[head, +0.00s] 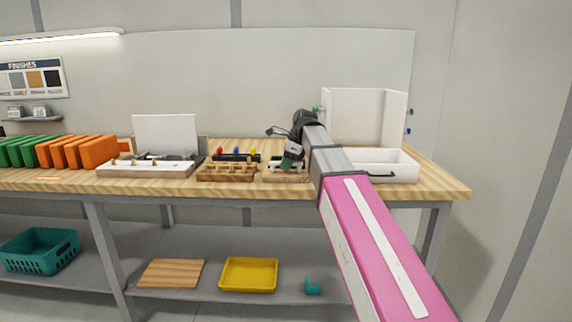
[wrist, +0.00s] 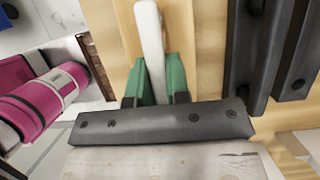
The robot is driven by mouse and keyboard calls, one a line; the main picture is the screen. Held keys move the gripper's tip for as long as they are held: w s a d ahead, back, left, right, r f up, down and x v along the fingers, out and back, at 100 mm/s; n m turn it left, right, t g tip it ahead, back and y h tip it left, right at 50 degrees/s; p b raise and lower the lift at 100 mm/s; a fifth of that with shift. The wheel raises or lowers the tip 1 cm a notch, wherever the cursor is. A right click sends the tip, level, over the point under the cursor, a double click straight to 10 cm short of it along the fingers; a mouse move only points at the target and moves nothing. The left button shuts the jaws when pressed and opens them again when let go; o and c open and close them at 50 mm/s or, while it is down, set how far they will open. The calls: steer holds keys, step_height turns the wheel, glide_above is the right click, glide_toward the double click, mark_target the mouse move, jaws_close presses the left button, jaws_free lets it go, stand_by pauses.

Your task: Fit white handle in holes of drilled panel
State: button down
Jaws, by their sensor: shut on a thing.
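My gripper (wrist: 152,88) has green fingers, shut on the white handle (wrist: 149,30) in the wrist view. The handle is a rounded white bar that runs up from between the fingers, over a pale wooden surface. In the head view my gripper (head: 291,157) is low over a small wooden stand (head: 287,179) on the bench; I cannot tell whether the handle still touches the stand.
Orange boards (head: 98,150) stand far left. A white open box (head: 363,115) and a white drawer (head: 398,170) with a black handle are at right. Dark bars (wrist: 262,45) lie close right of my fingers.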

steer(key=shift+f, duration=0.25)
stand_by(0.3)
steer(key=c, duration=1)
jaws_free()
steer(key=shift+r, duration=0.1)
steer(key=shift+r, duration=2.4)
steer(key=shift+s, duration=0.1)
